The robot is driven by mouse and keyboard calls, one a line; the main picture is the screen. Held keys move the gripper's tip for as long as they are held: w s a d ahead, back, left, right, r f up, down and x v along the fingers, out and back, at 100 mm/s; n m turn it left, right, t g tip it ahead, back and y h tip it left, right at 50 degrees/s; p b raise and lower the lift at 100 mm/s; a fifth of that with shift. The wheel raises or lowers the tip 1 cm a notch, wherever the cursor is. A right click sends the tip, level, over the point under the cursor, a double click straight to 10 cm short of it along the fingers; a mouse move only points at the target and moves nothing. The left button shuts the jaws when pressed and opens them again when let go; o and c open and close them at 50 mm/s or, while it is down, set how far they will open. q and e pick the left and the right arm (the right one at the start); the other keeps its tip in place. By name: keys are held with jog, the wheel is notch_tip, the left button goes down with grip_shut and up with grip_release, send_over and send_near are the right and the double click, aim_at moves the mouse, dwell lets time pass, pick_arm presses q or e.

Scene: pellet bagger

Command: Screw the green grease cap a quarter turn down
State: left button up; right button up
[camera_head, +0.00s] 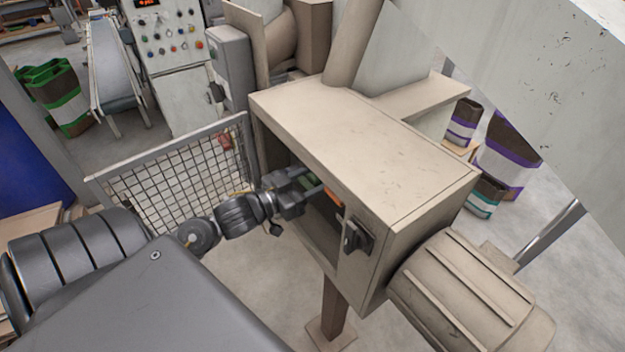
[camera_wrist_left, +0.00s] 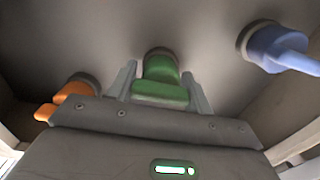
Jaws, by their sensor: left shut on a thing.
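The green grease cap (camera_wrist_left: 161,80) sits on a dark round collar on the inner wall of the beige housing, in the middle of the left wrist view. My left gripper (camera_wrist_left: 162,88) has one finger on each side of the cap and is shut on it. My right gripper is not in view.
In the left wrist view an orange cap (camera_wrist_left: 72,95) is close on the left and a blue handled part (camera_wrist_left: 280,48) is at the upper right. A mesh guard (camera_head: 185,165) stands left of the housing. A ribbed motor (camera_head: 470,295) is at its right.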

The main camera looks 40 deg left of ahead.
pick_arm(q)
jog(key=m, duration=0.3)
jog(key=shift+m, duration=0.4)
jog(key=m+b, duration=0.1)
jog(key=m, duration=0.3)
jog(key=shift+d+f+m, duration=0.1)
jog(key=shift+m, duration=0.2)
jog(key=m+b, duration=0.2)
jog(key=m, duration=0.2)
jog(key=shift+f+m, duration=0.15)
jog(key=shift+m, duration=0.15)
jog(key=shift+m+b, duration=0.8)
jog(key=shift+m, duration=0.4)
jog(key=shift+m+b, duration=0.7)
jog(key=shift+m, duration=0.4)
